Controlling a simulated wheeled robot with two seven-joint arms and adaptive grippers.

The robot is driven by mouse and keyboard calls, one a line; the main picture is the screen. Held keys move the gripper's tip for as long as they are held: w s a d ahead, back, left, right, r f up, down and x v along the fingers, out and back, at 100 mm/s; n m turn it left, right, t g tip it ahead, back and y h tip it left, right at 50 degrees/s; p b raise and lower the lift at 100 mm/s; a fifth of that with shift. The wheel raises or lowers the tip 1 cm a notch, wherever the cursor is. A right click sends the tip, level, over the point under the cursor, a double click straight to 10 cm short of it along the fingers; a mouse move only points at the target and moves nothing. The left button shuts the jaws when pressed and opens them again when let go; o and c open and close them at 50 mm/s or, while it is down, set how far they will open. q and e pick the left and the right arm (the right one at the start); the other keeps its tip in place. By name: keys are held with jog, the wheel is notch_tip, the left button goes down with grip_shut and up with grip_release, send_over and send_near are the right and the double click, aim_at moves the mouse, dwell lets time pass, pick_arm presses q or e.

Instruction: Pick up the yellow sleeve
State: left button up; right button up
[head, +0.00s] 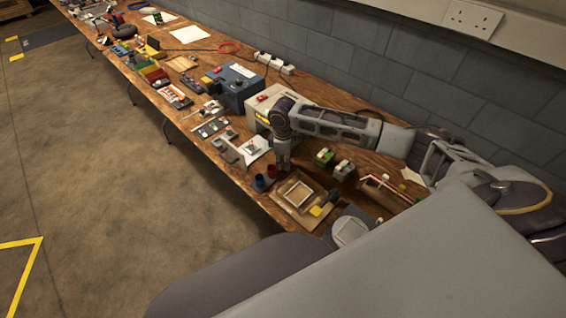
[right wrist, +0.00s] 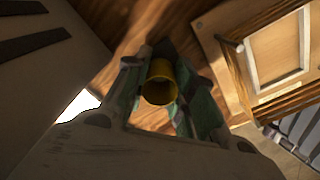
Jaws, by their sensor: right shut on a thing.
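The yellow sleeve (right wrist: 160,84) is a short hollow cylinder. In the right wrist view it sits between the two fingers of my right gripper (right wrist: 164,92), which is shut on it. Its open end faces the camera. In the head view my right gripper (head: 283,168) points down over the bench, just right of a red sleeve (head: 271,171) and a blue sleeve (head: 259,183). I cannot make out the yellow sleeve there. I cannot tell whether it still touches the bench. My left gripper is not in view.
A wooden board with a square frame (head: 279,198) lies close in front of my right gripper; its frame also shows in the right wrist view (right wrist: 245,65). A blue box (head: 234,88) stands farther back.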

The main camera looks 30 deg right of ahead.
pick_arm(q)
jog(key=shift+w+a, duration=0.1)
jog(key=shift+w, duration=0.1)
pick_arm(e)
jog(key=shift+r, duration=0.15)
